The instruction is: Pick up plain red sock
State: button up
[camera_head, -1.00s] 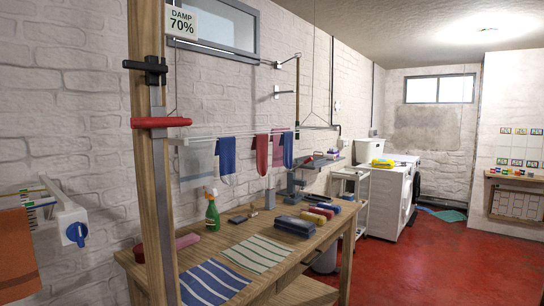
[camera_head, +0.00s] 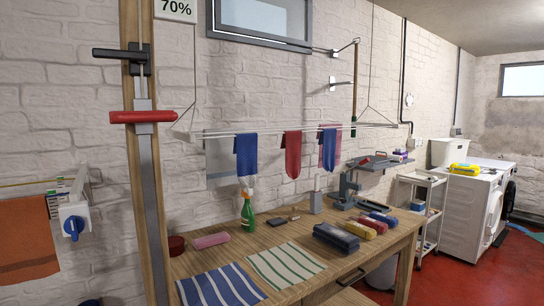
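A red sock (camera_head: 292,155) hangs over the rods of a drying rack (camera_head: 300,131) on the brick wall, at the centre of the head view. It looks plain at this size. A blue sock (camera_head: 246,155) with a pale toe hangs to its left. Another blue sock (camera_head: 330,150) hangs to its right, with a pinkish-red cloth (camera_head: 321,158) partly hidden behind it. My gripper is not in view.
A wooden table (camera_head: 328,270) stands below the rack. It holds a green spray bottle (camera_head: 247,214), striped cloths (camera_head: 285,262), several rolled bundles (camera_head: 336,237) and a grey stand (camera_head: 350,187). A wooden post (camera_head: 139,200) rises at left. Red floor (camera_head: 440,275) is open at right.

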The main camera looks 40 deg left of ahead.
aim_at(291, 141)
jog(key=u, duration=0.4)
jog(key=i, duration=0.85)
jog(key=u, duration=0.95)
jog(key=i, duration=0.55)
jog(key=u, duration=0.3)
jog(key=k, duration=0.8)
jog(key=u, duration=0.2)
jog(key=i, duration=0.8)
jog(key=z, duration=0.1)
